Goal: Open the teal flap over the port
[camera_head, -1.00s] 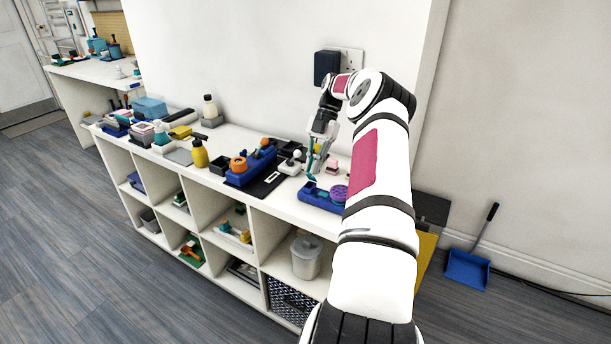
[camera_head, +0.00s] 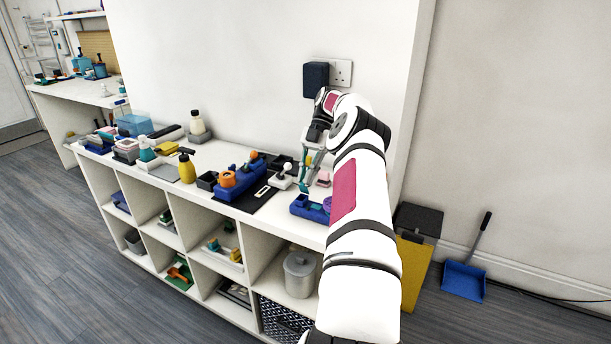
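My gripper (camera_head: 306,184) points down over the shelf top, just above the left part of a blue block-like holder (camera_head: 301,208). Teal shows along its fingers and at their tips. I cannot tell whether that teal is all finger or partly the flap. No flap or port can be made out separately at this size. A purple round piece (camera_head: 327,203) sits at the right of the blue holder, partly behind my arm. The gap between the fingertips is too small to read, and contact with the holder cannot be told.
A white joystick-like piece (camera_head: 282,176) and a long blue holder with orange parts (camera_head: 240,182) stand left of my gripper. A yellow bottle (camera_head: 186,168) stands farther left. The wall with a dark plug (camera_head: 316,79) rises behind. My arm hides the shelf's right end.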

